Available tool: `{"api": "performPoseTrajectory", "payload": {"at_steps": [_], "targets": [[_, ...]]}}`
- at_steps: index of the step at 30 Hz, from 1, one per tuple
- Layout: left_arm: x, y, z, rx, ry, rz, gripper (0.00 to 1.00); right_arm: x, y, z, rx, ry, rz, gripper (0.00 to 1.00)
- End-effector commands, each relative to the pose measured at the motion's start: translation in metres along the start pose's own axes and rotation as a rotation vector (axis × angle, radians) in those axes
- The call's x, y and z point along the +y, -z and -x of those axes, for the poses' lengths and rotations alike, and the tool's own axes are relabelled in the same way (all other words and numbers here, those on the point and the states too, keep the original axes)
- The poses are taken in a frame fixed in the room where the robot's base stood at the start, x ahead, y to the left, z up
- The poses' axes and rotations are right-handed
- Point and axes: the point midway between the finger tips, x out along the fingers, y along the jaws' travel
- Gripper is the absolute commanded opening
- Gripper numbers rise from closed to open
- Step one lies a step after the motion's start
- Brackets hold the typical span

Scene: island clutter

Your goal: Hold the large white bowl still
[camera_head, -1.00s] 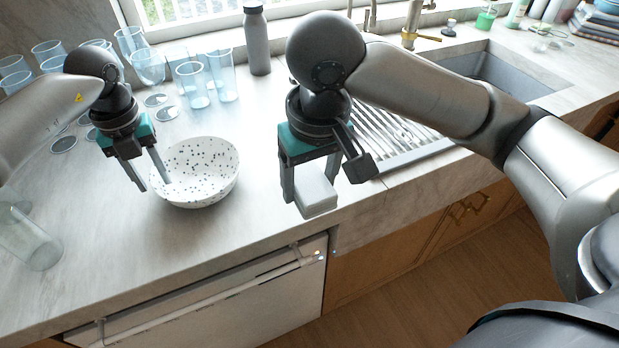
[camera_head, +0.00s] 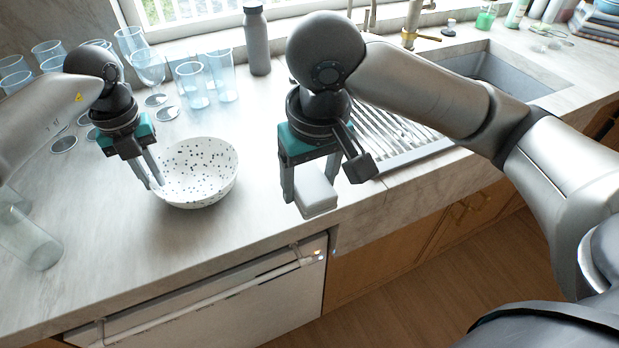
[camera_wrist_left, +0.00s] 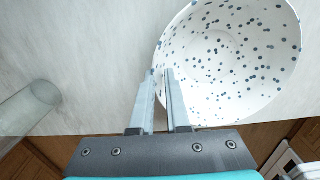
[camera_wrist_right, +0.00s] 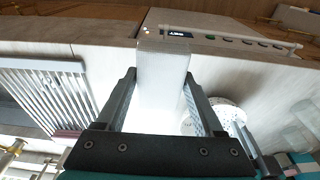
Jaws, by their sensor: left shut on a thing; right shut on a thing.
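The large white bowl (camera_head: 206,160) with dark speckles stands upright on the counter; it also shows in the left wrist view (camera_wrist_left: 245,50). My left gripper (camera_head: 156,182) is shut on the bowl's near-left rim, one finger inside and one outside, as the left wrist view (camera_wrist_left: 160,78) shows. My right gripper (camera_head: 312,196) is shut on a white block-shaped thing (camera_head: 317,190), held near the counter's front edge to the right of the bowl. The block also shows between the fingers in the right wrist view (camera_wrist_right: 162,75).
Several clear glasses (camera_head: 190,84) and a grey bottle (camera_head: 256,40) stand behind the bowl. A clear glass (camera_head: 30,240) lies at the left. The ribbed drainer (camera_head: 400,135) and sink (camera_head: 505,75) are at the right. Counter in front of the bowl is free.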

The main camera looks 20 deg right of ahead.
Motion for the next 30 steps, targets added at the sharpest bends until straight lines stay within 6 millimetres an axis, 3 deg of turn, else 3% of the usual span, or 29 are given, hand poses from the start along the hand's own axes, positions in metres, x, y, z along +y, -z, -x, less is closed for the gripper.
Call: {"api": "performPoseTrajectory", "payload": {"at_steps": [9,14,30], "targets": [[0.001,0.000,-0.001,0.001,-0.003,0.001,0.00,-0.001,0.001,0.000,0.001,0.001,0.000,0.25],[0.001,0.000,-0.001,0.001,-0.003,0.001,0.00,-0.011,0.015,-0.004,0.003,0.007,-0.004,0.25],[0.001,0.001,-0.001,0.002,-0.004,0.001,0.00,-0.101,0.127,-0.033,0.033,0.052,-0.021,0.25]]}}
